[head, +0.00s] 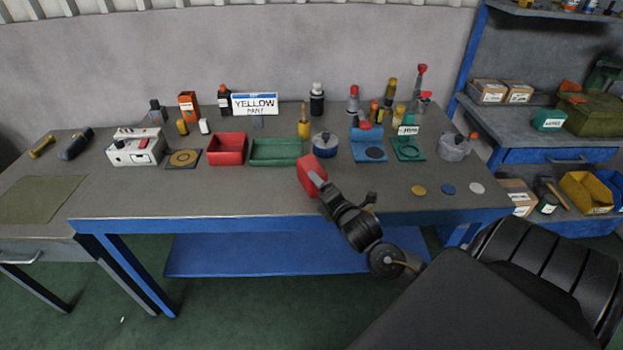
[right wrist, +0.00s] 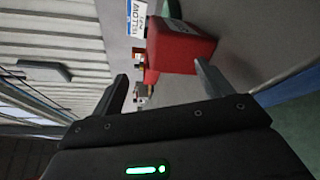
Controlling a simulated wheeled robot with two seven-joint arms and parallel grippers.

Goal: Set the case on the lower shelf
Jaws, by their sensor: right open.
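A red, boxy object (head: 309,168), the likeliest case, stands near the table's front edge in the head view. In the right wrist view the red object (right wrist: 180,48) lies just beyond the fingertips, with a narrower red part at one end. My right gripper (head: 340,189) is open beside it; one finger overlaps the red object in the head view, and contact cannot be told. The open fingers also show in the right wrist view (right wrist: 160,75). A blue lower shelf (head: 270,256) spans under the table and looks empty. My left gripper is not in view.
A rack at right holds an olive box (head: 595,115) and, lower down, a yellow bin (head: 585,195). The table's front left is mostly clear.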

